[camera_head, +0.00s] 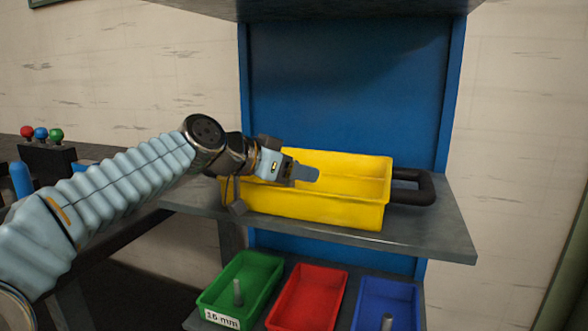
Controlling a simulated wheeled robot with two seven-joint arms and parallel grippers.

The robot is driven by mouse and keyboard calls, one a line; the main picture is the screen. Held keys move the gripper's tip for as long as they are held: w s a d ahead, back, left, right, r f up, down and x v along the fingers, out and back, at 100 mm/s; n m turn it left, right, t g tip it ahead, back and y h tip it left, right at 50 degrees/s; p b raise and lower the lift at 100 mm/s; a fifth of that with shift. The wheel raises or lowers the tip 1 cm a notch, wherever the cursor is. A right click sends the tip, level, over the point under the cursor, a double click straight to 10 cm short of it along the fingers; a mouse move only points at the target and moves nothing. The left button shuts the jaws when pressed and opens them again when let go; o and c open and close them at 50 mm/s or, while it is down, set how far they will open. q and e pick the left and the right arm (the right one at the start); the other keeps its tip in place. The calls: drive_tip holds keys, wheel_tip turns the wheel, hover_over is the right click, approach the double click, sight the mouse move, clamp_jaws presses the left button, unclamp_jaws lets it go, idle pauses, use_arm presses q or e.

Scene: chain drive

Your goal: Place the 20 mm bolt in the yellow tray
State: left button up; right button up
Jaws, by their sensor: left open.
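The yellow tray (338,213) sits on the grey shelf. My left gripper (301,173) is over the left part of the tray, with its fingertip end pointing right across the tray's inside. It is open, and I see no bolt in it. The wrist hides the tray's left end and part of its inside; the visible part of the inside looks empty. I cannot tell which bolt is the 20 mm one. A grey bolt (238,292) stands in the green bin, and another grey bolt (387,322) stands in the blue bin. My right gripper is not in view.
Below the shelf (440,232) are a green bin (262,262) labelled 16 mm, a red bin (318,283) that looks empty, and a blue bin (402,291). A blue back panel (345,95) rises behind.

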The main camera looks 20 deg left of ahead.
use_arm(q)
drive_tip(key=shift+r, duration=0.25)
drive_tip(key=b+v, duration=0.2)
drive_tip(key=v, duration=1)
drive_tip(key=shift+f, duration=0.2)
